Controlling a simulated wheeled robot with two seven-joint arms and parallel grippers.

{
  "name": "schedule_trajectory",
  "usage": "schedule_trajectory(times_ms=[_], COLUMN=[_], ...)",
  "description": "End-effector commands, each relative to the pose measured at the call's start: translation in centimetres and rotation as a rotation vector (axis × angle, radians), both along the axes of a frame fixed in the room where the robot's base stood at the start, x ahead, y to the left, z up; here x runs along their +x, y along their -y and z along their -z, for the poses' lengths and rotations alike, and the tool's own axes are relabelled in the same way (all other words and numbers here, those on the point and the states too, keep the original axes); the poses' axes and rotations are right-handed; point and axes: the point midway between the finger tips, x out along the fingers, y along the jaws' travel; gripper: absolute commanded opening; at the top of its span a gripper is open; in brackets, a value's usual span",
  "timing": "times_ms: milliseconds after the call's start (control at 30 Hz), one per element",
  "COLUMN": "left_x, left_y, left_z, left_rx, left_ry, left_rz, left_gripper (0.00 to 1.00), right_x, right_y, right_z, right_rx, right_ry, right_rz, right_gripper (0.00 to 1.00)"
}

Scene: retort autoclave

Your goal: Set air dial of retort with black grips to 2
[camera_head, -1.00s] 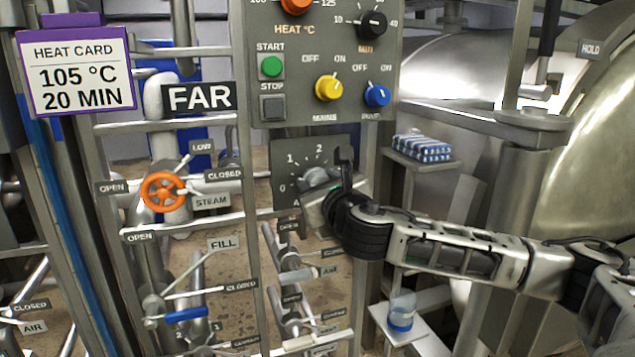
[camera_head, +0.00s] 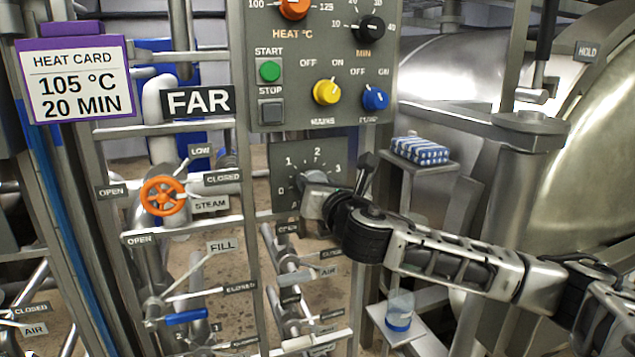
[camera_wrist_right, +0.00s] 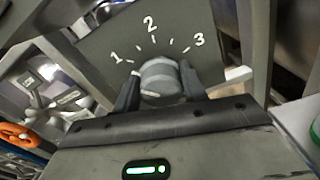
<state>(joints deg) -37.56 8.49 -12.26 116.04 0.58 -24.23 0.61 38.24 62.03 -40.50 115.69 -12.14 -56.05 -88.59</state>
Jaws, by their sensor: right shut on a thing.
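The air dial is a grey round knob (camera_head: 314,179) on a dark plate (camera_head: 283,152) marked 0, 1, 2 and 3, below the control box. It also shows in the right wrist view (camera_wrist_right: 158,76), with 1, 2 and 3 above it. My right gripper (camera_head: 320,192) reaches in from the right and is shut on this knob. In the wrist view one dark finger (camera_wrist_right: 129,92) lies on each side of it. I cannot tell for certain which number the knob points to. The plate's lower part is partly hidden by my gripper. My left gripper is out of view.
The control box (camera_head: 297,60) with coloured knobs and buttons is above the dial. A FAR sign (camera_head: 198,101), an orange handwheel (camera_head: 163,196) and several valve levers are to the left. A shelf with a blue-striped pack (camera_head: 420,150) is at right. Rails surround the dial plate.

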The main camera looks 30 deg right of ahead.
Motion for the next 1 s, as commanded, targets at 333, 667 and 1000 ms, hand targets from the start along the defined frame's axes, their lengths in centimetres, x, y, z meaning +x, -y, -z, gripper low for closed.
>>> schedule_trajectory(times_ms=[333,667,1000], left_x=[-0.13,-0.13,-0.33], left_y=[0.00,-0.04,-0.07], left_z=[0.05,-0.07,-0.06], left_rx=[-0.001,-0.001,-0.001], left_ry=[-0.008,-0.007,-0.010], left_rz=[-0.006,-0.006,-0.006], left_gripper=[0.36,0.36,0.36], right_x=[-0.02,-0.04,-0.06], right_y=[0.24,0.35,0.45], right_z=[0.06,0.15,0.22], right_rx=[0.321,0.625,0.883], right_ry=[0.078,0.151,0.215], right_rz=[0.002,0.001,0.002], right_gripper=[0.19,0.19,0.19])
